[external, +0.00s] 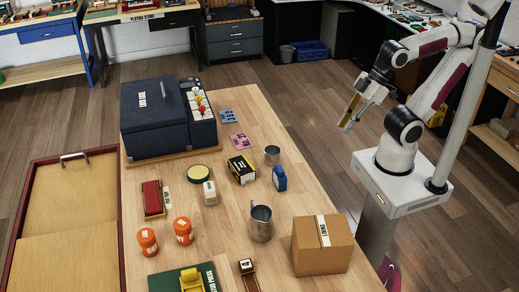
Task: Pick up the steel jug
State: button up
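The steel jug (261,224) stands upright on the wooden table, near the middle of its front half. Its handle shows at the upper left of its rim. My gripper (346,124) is in the air beyond the right edge of the table, up and to the right of the jug and well apart from it. The gripper points down and to the left. It is too small in this view to tell how far its fingers are apart. A yellowish strip shows along it, and I cannot tell what that is.
A smaller steel cup (272,155) stands farther back. A cardboard box (322,246) stands right of the jug, a blue item (279,178) behind it. A dark blue case (160,118) fills the back left.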

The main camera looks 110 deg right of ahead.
jog(key=w+d+f+n+t, duration=0.15)
jog(key=w+f, duration=0.25)
jog(key=w, duration=0.6)
jog(key=w+d+f+t, duration=0.2)
jog(key=w+f, duration=0.2)
jog(key=w, duration=0.5)
jog(key=shift+w+a+f+n+t+y, duration=0.35)
jog(key=shift+w+a+f+t+y, duration=0.35)
jog(key=shift+w+f, duration=1.15)
jog(key=shift+w+a+f+n+t+y, duration=0.4)
jog(key=shift+w+a+f+y, duration=0.45)
jog(key=shift+f, duration=2)
jog(key=shift+w+a+f+n+t+y, duration=0.3)
jog(key=shift+w+a+f+t+y, duration=0.7)
jog(key=shift+f, duration=1.35)
jog(key=shift+w+d+g+h, duration=0.15)
jog(key=shift+w+g+h, duration=0.05)
jog(key=shift+g+h, duration=0.15)
jog(key=shift+x, duration=1.3)
jog(key=shift+w, duration=0.1)
